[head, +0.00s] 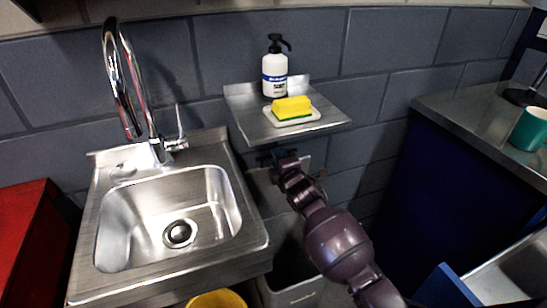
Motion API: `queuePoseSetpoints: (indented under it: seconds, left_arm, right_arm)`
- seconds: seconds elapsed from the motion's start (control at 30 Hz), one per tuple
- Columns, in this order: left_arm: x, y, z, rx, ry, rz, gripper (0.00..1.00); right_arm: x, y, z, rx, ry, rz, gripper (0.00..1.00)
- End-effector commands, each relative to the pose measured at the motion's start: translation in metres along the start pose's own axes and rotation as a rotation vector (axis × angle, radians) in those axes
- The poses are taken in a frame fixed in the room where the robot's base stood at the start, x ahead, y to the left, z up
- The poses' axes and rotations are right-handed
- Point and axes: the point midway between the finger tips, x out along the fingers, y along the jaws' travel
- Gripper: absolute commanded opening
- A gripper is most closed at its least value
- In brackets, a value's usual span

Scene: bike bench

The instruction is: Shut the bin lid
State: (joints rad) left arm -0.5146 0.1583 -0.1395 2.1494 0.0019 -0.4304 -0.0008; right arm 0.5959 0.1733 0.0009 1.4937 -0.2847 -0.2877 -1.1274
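A grey bin (292,294) stands on the floor between the sink and the blue cabinet, and its dark inside shows from above. Its grey lid (264,192) appears to stand raised at the back, partly hidden by my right arm. My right gripper (272,157) is below the wall shelf, near the upper edge of the raised lid. Its fingers are small and dark, so I cannot tell whether they are open or touch the lid. My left gripper is not in view.
A metal shelf (330,116) with a soap bottle (275,75) and a sponge (291,107) on a dish hangs just above my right gripper. The steel sink (255,255) borders the bin on the left. A blue cabinet (425,190) stands right; a yellow bucket (217,299) is at the bottom.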

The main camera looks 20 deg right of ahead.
Motion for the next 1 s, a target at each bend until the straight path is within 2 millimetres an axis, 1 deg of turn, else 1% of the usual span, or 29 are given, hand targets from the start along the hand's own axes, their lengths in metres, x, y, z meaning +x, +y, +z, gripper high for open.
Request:
queuePoseSetpoints:
  seconds: [0.03, 0.23, 0.4, 0.67, 0.9, 1.0]
  left_arm:
    - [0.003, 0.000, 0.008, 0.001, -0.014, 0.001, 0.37]
    - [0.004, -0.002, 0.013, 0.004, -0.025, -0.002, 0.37]
    - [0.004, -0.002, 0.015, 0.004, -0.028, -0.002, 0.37]
    - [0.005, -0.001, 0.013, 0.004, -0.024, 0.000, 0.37]
    - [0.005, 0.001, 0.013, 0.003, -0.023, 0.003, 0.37]
    - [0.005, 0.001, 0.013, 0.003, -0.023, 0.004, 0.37]
  right_arm:
    - [0.006, -0.007, 0.000, -0.001, 0.000, -0.007, 0.37]
    - [0.022, -0.004, 0.000, -0.001, 0.001, -0.003, 0.37]
    - [0.027, -0.001, 0.000, 0.000, 0.000, -0.001, 0.37]
    - [0.027, 0.001, 0.000, 0.000, 0.000, 0.001, 0.37]
    - [0.027, 0.000, 0.000, 0.000, 0.000, 0.000, 0.00]
    - [0.027, 0.000, 0.000, 0.000, 0.000, 0.000, 0.00]
